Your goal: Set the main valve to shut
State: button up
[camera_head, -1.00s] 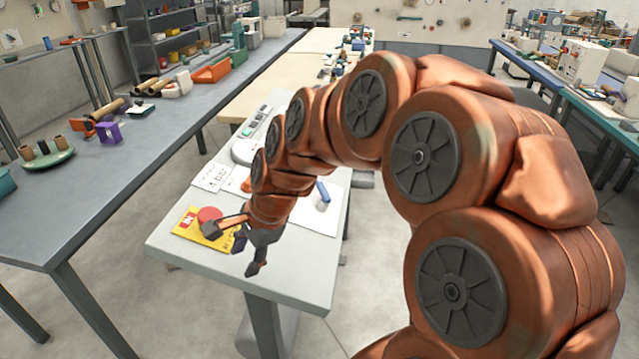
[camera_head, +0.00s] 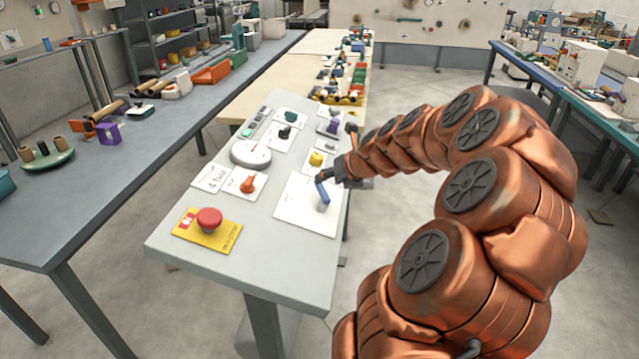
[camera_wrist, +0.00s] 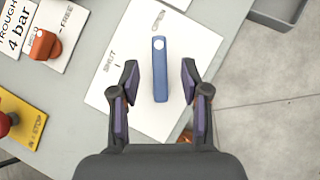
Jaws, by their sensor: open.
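The main valve is a blue lever (camera_head: 322,192) on a white plate (camera_head: 296,212) at the right side of the grey table. In the wrist view the lever (camera_wrist: 160,72) runs up and down the picture, its upper end by the word OPEN. The word SHUT is on the plate left of the lever. My gripper (camera_wrist: 159,78) is open, one purple-padded finger on each side of the lever with a visible gap to each. In the head view my gripper (camera_head: 332,180) is at the lever; its fingers are partly hard to make out.
A red mushroom button on a yellow plate (camera_head: 209,222) is at the table's near left. An orange knob (camera_head: 248,184) and a round white gauge (camera_head: 251,153) lie left of the valve. A yellow knob (camera_head: 317,158) and other controls are beyond it. The table's right edge is close.

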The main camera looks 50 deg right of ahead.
jog(key=shift+p+x, duration=0.55)
jog(key=shift+x, duration=2.6)
grip_shut()
